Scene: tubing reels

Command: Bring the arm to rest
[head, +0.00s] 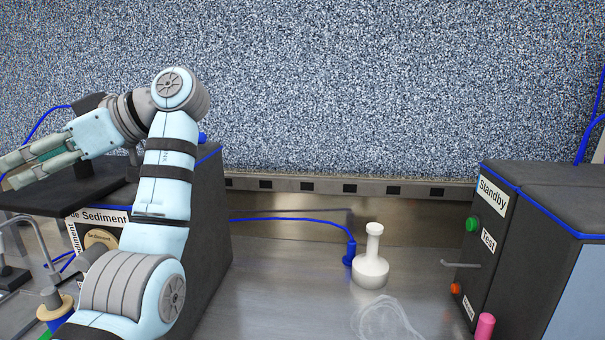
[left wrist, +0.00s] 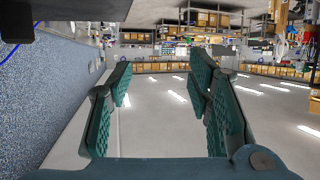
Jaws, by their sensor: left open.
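My left arm (head: 165,190) is light blue and grey and rises from the bottom left of the head view. It bends at the top, and its forearm points to the left. My left gripper (head: 15,170) is at the far left edge of the head view, raised above a dark box. In the left wrist view its green padded fingers (left wrist: 165,105) are spread apart with nothing between them. My right gripper is in neither view.
A dark box labelled Sediment (head: 208,205) stands behind my arm. A white flask (head: 371,268) stands on the metal bench (head: 290,290) beside a blue tube fitting (head: 349,254). A dark cabinet labelled Standby (head: 540,195) is at the right. The bench middle is mostly clear.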

